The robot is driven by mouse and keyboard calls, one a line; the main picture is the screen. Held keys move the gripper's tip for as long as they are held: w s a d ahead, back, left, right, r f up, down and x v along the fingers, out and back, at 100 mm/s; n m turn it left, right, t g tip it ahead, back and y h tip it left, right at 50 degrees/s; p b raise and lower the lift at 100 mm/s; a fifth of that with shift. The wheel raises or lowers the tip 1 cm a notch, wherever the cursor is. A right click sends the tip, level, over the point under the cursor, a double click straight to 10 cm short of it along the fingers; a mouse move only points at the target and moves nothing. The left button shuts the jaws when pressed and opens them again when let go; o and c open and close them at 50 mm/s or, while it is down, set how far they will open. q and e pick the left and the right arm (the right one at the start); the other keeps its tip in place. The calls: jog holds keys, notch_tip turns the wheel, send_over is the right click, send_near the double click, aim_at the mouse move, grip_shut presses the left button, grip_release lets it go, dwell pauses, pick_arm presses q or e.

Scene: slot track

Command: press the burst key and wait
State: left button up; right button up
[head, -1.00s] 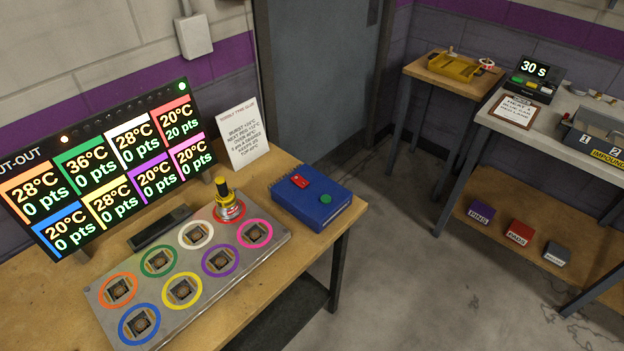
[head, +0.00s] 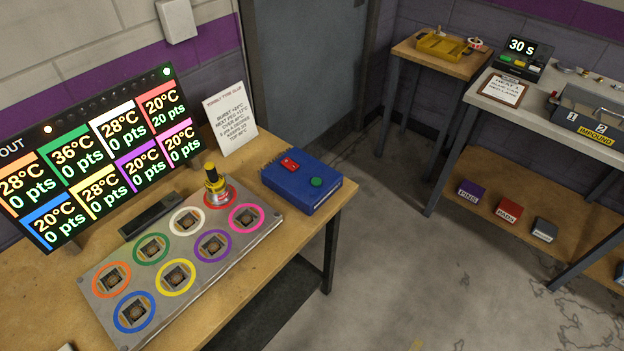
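A black timer box (head: 515,70) on the workbench at the right back reads "30 s". It has a green key, a yellow key and a pale key on its front; their labels are too small to read. No key is clearly marked as burst. The score board (head: 70,180) shows the red panel at 20°C and 20 pts, green at 36°C and 0 pts. Neither gripper is in view.
A blue box (head: 302,182) with a red and a green button lies right of the socket plate. A notice card (head: 231,117) stands behind. A clipboard (head: 502,90) and a grey impound box (head: 590,120) are on the workbench. The floor between the tables is clear.

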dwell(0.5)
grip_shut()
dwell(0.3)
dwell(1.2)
